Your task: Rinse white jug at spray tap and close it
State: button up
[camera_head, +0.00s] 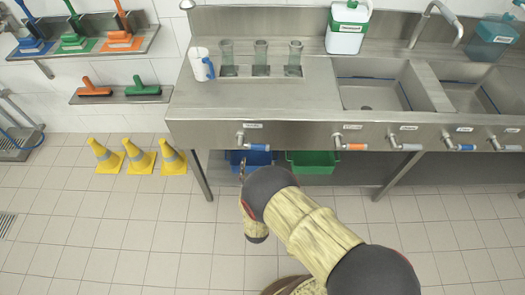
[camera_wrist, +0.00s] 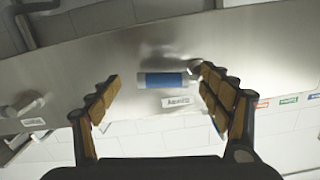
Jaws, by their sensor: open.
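The white jug (camera_head: 198,66) with a blue handle stands on the left end of the steel worktop. A labelled valve (camera_head: 257,146) with a blue lever sticks out of the worktop's front panel, below and right of the jug. My gripper (camera_wrist: 158,78) is open in the wrist view, its padded fingers on either side of the blue lever (camera_wrist: 166,80). Contact with the lever cannot be made out. In the head view my arm mostly hides the gripper, low in front of the panel. No running water is visible.
Several glass cylinders (camera_head: 261,58) stand right of the jug. Two sinks (camera_head: 368,88) and a curved faucet (camera_head: 432,20) lie further right. Other valves (camera_head: 350,146) line the panel. Blue and green crates (camera_head: 312,162) sit underneath. Yellow cones (camera_head: 138,156) stand left; the front floor is clear.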

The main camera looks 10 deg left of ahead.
aim_at(259, 148)
jog(key=shift+t, duration=0.4)
jog(key=x, duration=0.2)
jog(key=r+b+x, duration=0.1)
jog(key=x, duration=0.5)
jog(key=shift+r+b, duration=0.4)
jog(key=shift+c, duration=0.6)
jog(key=c, duration=1.5)
jog(key=shift+c, duration=0.5)
jog(key=shift+d+r+n, duration=0.1)
jog(key=shift+r+n, duration=0.5)
jog(key=shift+n, duration=0.2)
jog(key=o, duration=1.6)
